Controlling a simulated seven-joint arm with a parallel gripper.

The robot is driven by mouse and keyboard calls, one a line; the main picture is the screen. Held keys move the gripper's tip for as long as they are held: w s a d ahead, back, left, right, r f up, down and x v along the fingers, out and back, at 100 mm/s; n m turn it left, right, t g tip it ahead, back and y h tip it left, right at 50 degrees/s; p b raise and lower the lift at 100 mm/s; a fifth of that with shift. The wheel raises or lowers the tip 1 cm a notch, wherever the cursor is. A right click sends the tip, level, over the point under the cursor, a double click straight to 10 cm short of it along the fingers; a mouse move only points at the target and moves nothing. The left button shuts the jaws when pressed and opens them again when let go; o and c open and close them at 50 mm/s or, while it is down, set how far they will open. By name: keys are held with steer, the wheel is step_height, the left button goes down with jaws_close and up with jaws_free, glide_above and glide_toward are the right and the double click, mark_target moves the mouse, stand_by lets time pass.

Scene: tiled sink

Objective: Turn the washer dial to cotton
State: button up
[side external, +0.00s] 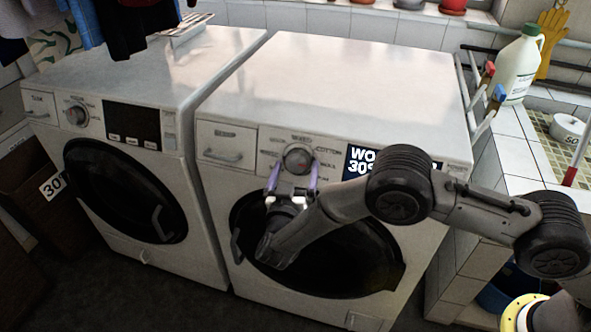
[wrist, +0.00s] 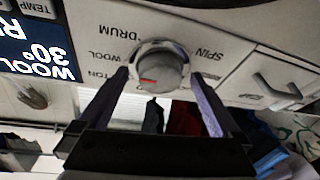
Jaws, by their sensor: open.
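The washer dial (side external: 298,157) is a round silver-grey knob on the front panel of the right-hand washer (side external: 330,80). In the wrist view the dial (wrist: 162,66) has a red mark on its left side, near the WOOL and partly hidden COTTON labels (wrist: 103,74). DRUM and SPIN are also printed around it. The washer's dark display (side external: 360,160) reads WOOL and 30° in the wrist view (wrist: 38,45). My gripper (side external: 294,172) is open, its two purple fingers spread on either side of the dial. I cannot tell whether they touch it.
A second washer (side external: 150,80) stands at left. A detergent drawer (side external: 226,143) lies left of the dial, and the round dark door (side external: 365,245) is below my gripper. Clothes hang at upper left. A white bottle (side external: 518,65) stands on the tiled counter at right.

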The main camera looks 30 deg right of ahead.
steer(key=c, duration=1.4)
steer(key=shift+n, duration=0.4)
steer(key=n+y, duration=0.1)
steer(key=n, duration=0.1)
steer(key=n+y, duration=0.1)
steer(key=n, duration=0.1)
steer(key=shift+d+r, duration=0.15)
steer(key=shift+s+d+r+n+y, duration=0.1)
steer(key=shift+n+y, duration=0.35)
steer(key=shift+n, duration=0.9)
steer(key=shift+n+y, duration=0.45)
steer(key=shift+n, duration=0.9)
